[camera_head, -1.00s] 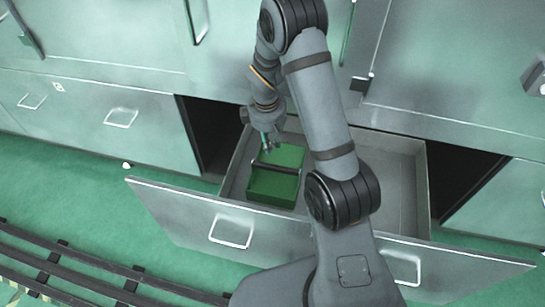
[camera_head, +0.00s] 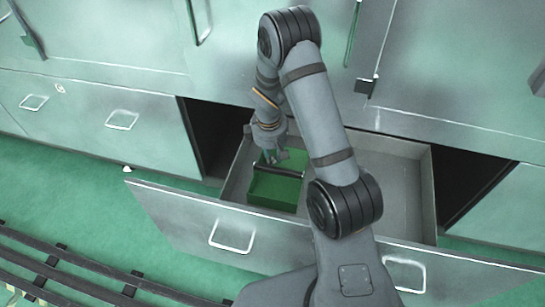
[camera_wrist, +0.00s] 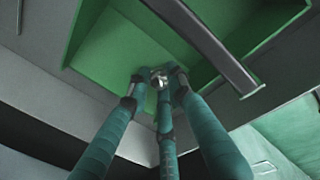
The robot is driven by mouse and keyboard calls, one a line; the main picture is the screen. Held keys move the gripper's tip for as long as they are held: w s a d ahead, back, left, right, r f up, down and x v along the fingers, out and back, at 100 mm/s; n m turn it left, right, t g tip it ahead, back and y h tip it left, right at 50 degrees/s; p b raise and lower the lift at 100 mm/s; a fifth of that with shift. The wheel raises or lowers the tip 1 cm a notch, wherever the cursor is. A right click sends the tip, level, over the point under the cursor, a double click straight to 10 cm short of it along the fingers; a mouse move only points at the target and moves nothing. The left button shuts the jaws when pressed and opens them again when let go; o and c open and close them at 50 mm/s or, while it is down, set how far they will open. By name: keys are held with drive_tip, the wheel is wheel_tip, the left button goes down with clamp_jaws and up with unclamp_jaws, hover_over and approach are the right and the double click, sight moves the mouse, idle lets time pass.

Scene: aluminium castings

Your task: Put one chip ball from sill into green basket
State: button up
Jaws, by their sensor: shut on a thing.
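The green basket (camera_head: 272,192) stands in the left part of an open drawer, with a dark bar handle (camera_head: 285,171) across its top. In the wrist view the basket's green wall (camera_wrist: 88,32) and floor lie beyond my fingers, and the handle (camera_wrist: 203,42) crosses at upper right. My gripper (camera_head: 274,158) is over the back part of the basket, behind the handle. In the wrist view its three teal fingers close on a small shiny silver chip ball (camera_wrist: 160,82). The ball is hidden in the head view. I cannot pick out the sill.
The drawer's (camera_head: 395,190) right part is bare and grey. Its front panel (camera_head: 175,212) stands out toward me. Cabinet doors (camera_head: 120,40) rise behind. A small white object (camera_head: 127,169) lies at the left on the green floor. Dark rails (camera_head: 70,262) run at lower left.

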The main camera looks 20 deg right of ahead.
drive_tip(key=shift+f, duration=0.25)
drive_tip(key=o, duration=0.9)
drive_tip(key=shift+c, duration=0.2)
drive_tip(key=shift+o, duration=0.3)
drive_tip(key=shift+r, duration=0.1)
